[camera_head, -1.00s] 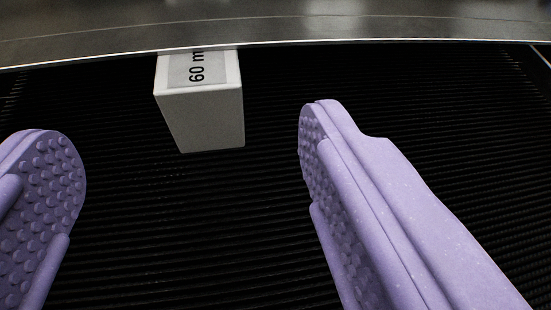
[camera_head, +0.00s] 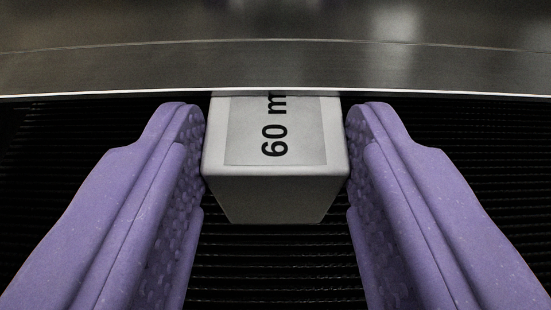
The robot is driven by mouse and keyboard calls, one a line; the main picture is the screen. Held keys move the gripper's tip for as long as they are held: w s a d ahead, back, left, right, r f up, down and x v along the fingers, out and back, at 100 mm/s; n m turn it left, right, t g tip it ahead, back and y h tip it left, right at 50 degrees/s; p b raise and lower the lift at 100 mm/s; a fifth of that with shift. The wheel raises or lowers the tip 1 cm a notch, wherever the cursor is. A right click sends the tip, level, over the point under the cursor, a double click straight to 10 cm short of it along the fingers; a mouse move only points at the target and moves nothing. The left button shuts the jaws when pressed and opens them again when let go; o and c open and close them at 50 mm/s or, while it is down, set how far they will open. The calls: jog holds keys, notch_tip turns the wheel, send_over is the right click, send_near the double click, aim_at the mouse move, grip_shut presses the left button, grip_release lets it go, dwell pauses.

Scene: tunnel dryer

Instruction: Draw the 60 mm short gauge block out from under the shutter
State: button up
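The gauge block (camera_head: 275,193) is a pale grey block with a label reading "60 m" on its top, the rest of the label cut off. Its near end sticks out from under the shutter (camera_head: 275,65), a dark metal panel with a bright lower edge; its far end is hidden. My gripper (camera_head: 276,140) has its two purple, studded fingers on either side of the block. Both fingertips lie against or very close to its left and right sides, near the shutter's edge.
The block sits on a black ribbed belt (camera_head: 275,262) that spreads out to both sides and toward me. The belt is bare around the fingers. The shutter spans the whole width of the view just beyond the fingertips.

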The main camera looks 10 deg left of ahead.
jog(key=c, duration=0.4)
jog(key=shift+o, duration=0.2)
jog(key=shift+s, duration=0.15)
jog(key=shift+s+d, duration=0.2)
jog(key=shift+s, duration=0.65)
jog(key=shift+s+d, duration=0.25)
jog(key=shift+s, duration=0.65)
jog(key=shift+s+d, duration=0.2)
jog(key=shift+s, duration=0.65)
jog(key=o, duration=1.4)
jog(key=shift+c, duration=0.2)
